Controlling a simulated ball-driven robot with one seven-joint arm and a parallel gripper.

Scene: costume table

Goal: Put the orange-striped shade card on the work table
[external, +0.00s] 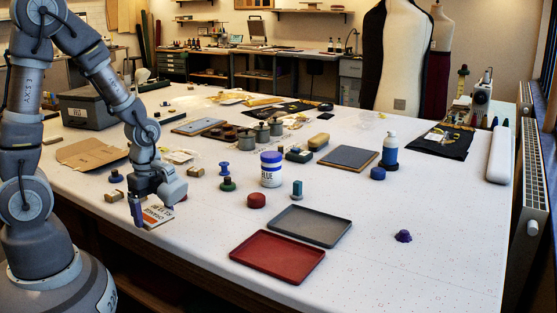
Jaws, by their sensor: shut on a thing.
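The shade card (158,215) is a small white card with dark lettering and an orange part. It is at the near left of the work table (350,225), close to the front edge. My gripper (153,207) points down over the card and is shut on it. The fingers hide part of the card. I cannot tell whether the card touches the table top or is held just above it.
A red tray (278,258) and a grey tray (310,226) lie at the front. A blue-labelled tub (271,169), a dark red round piece (256,201) and several spools stand right of my gripper. Brown paper (92,153) lies behind left. The right front is mostly clear.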

